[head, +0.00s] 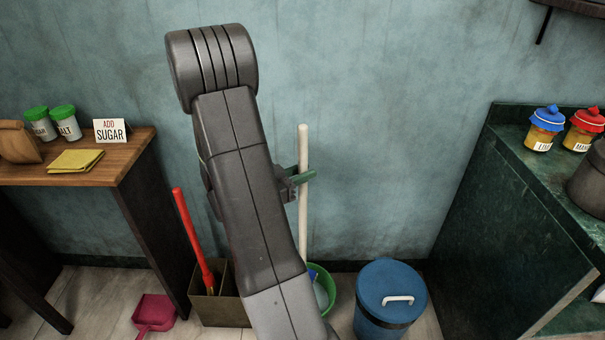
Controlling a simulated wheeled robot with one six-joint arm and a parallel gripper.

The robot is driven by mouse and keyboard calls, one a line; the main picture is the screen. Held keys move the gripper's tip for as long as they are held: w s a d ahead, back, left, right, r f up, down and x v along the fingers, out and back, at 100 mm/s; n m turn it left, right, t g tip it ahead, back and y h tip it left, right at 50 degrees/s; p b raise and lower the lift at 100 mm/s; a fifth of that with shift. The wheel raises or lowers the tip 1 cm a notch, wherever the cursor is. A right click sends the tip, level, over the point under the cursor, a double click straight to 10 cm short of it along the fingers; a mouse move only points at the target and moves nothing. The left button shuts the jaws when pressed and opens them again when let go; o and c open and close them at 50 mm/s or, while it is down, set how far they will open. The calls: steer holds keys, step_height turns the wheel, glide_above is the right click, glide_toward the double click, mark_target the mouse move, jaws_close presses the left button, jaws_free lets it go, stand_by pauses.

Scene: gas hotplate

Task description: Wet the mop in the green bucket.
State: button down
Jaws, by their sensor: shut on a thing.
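The mop's pale upright handle (303,215) stands near the middle of the head view. My gripper (303,177), with green fingers, is shut on the upper part of this handle. My own arm hides much of the gripper and the handle's lower end. The green bucket (329,290) stands on the floor below, partly behind my arm. A light surface and a bit of blue show inside its rim. The mop head is not clearly visible, and I cannot tell whether it is in the bucket.
A blue lidded bin (390,300) stands right of the bucket. Left are a brown box (222,310) with a red-handled tool (190,235) and a red dustpan (155,314). A wooden table (130,165) and a dark green counter (520,160) flank the space.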

mark_target(299, 155)
steer(key=shift+r+p, duration=0.3)
steer(key=shift+r, duration=0.4)
step_height(299, 155, up, 5)
steer(key=p, duration=0.4)
